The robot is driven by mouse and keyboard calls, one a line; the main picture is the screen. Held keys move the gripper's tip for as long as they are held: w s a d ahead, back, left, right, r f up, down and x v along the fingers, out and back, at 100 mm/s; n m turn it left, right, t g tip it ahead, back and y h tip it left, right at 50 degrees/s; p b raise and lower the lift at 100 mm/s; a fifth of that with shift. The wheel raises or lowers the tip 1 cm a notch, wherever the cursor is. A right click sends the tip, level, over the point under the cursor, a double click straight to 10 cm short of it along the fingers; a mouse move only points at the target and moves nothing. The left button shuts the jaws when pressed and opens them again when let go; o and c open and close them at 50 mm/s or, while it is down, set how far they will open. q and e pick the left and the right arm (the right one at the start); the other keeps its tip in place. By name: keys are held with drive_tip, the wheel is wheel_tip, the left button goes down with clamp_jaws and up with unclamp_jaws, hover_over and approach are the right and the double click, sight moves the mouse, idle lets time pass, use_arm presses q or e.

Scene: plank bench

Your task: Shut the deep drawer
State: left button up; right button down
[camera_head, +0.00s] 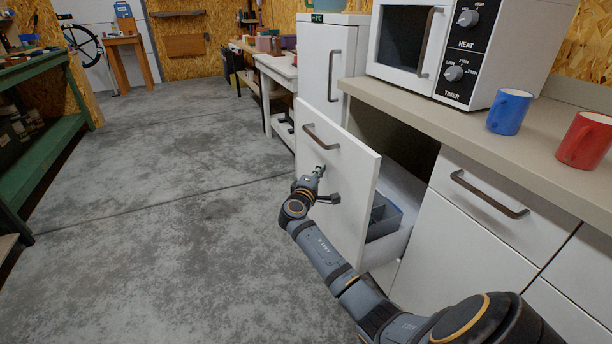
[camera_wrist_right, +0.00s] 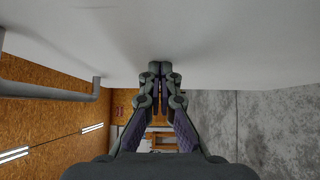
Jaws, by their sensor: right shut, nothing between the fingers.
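The deep drawer (camera_head: 345,200) stands pulled out from under the worktop in the head view. Its tall white front faces left and carries a dark bar handle (camera_head: 320,136) near the top. A grey-blue divided insert (camera_head: 383,217) shows inside it. My right gripper (camera_head: 319,170) is shut and empty at the outer face of the front, below the handle. In the right wrist view its fingers (camera_wrist_right: 160,70) are together close to the white front (camera_wrist_right: 200,40), and the handle (camera_wrist_right: 60,92) shows at left. I cannot tell whether the fingertips touch the front. My left gripper is not in view.
A microwave (camera_head: 408,40), a blue mug (camera_head: 509,111) and a red mug (camera_head: 584,140) stand on the worktop (camera_head: 450,118). A closed drawer (camera_head: 480,190) is to the right. A white fridge (camera_head: 325,70) stands behind. The concrete floor at left is clear.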

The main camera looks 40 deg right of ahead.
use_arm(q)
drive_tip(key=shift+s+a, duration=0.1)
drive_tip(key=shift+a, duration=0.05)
use_arm(e)
drive_tip(key=s+d, duration=0.2)
drive_tip(key=d, duration=0.8)
drive_tip(key=s+d, duration=0.3)
drive_tip(key=d, duration=0.8)
drive_tip(key=shift+r, duration=0.15)
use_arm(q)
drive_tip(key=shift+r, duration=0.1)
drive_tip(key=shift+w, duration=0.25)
